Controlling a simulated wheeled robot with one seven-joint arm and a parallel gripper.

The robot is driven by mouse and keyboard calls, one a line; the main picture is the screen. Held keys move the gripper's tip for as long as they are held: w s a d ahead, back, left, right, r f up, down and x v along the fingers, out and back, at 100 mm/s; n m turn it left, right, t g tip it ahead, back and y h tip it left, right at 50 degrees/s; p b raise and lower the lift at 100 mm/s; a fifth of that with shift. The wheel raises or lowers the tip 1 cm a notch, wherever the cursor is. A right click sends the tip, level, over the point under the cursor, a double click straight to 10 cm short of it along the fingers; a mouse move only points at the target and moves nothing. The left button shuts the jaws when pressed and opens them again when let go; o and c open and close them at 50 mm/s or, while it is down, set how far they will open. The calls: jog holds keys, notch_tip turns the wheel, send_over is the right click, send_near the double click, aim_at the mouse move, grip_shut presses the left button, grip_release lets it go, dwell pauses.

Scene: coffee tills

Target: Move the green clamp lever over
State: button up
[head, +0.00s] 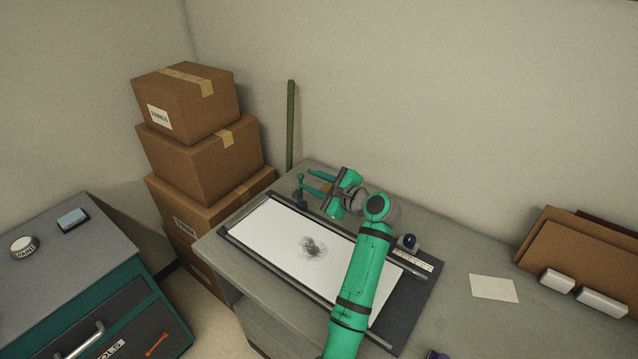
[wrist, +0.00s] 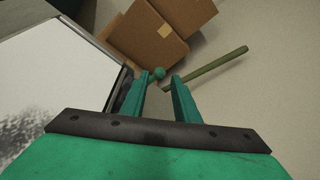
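The green clamp lever (head: 300,179) is a short stem with a ball knob, standing on a dark base at the far left corner of a framed board. In the wrist view, the green knob (wrist: 159,73) shows close to the left fingertip, between the two fingers. My gripper (head: 308,179) is open, with its green fingers pointing left towards the lever, their tips close to it. In the wrist view, my gripper (wrist: 161,77) has a clear gap between its fingers. The left finger partly hides the lever's stem, and I cannot tell whether they touch.
The dark-framed board (head: 425,293) holds a smudged white sheet (head: 270,225) on the grey worktop (head: 462,258). A dark round knob (head: 410,240) is at its right end. Stacked cardboard boxes (head: 200,160) and a green pole (head: 291,125) stand beyond the lever.

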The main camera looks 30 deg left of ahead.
aim_at(303, 178)
jog(key=shift+x, duration=1.2)
jog(key=shift+a+f, duration=0.1)
jog(key=shift+a, duration=0.3)
jog(key=shift+c, duration=0.7)
jog(key=c, duration=0.4)
jog(key=shift+d, duration=0.1)
jog(key=shift+s, duration=0.1)
jog(key=shift+s+f, duration=0.15)
jog(key=shift+s, duration=0.55)
jog(key=shift+s+f, duration=0.15)
jog(key=shift+s, duration=0.5)
